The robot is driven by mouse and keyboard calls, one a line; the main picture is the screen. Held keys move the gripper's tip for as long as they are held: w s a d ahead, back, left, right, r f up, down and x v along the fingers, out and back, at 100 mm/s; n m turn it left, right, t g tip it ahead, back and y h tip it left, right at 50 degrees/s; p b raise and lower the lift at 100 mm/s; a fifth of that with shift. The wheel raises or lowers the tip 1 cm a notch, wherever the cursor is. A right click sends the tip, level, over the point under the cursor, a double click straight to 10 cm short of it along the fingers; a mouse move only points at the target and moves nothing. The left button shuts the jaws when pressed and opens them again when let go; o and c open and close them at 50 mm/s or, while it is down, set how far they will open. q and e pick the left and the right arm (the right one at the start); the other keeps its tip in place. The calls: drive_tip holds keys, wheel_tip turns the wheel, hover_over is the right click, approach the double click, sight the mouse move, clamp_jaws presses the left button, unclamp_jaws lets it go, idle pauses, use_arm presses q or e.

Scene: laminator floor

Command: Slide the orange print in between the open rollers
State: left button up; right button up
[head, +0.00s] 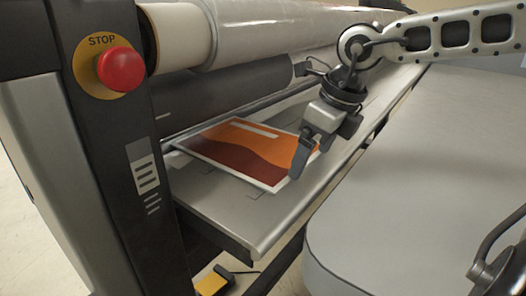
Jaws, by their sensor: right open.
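The orange print (238,151), with orange and dark red bands and a white border, lies flat on the grey feed table (232,205). Its far edge is close to the dark lower roller (215,92); whether it reaches between the rollers I cannot tell. A pale, glossy upper roller (260,32) runs above the dark one. My right gripper (302,160) is open over the print's right end, pointing down. One dark finger covers part of that edge; whether it touches the print I cannot tell.
A red stop button (121,69) on a yellow disc sits on the dark side frame at left. A yellow foot pedal (213,281) is on the floor below. A large grey rounded surface (415,170) fills the right side, with a gap between it and the feed table.

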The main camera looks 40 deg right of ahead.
drive_tip(key=shift+w+a, duration=0.2)
drive_tip(key=shift+w, duration=0.35)
drive_tip(key=shift+w+a, duration=0.15)
drive_tip(key=shift+w, duration=0.4)
drive_tip(key=shift+s+f, duration=0.1)
drive_tip(key=shift+s, duration=0.1)
idle(0.5)
drive_tip(key=shift+b, duration=0.35)
drive_tip(key=shift+s+a, duration=0.1)
drive_tip(key=shift+a, duration=0.1)
drive_tip(key=shift+w+a, duration=0.15)
drive_tip(key=shift+w, duration=0.4)
drive_tip(key=shift+s+b, duration=0.5)
drive_tip(key=shift+s, duration=0.1)
idle(0.3)
drive_tip(key=shift+p+v, duration=1.9)
drive_tip(key=shift+v, duration=1.4)
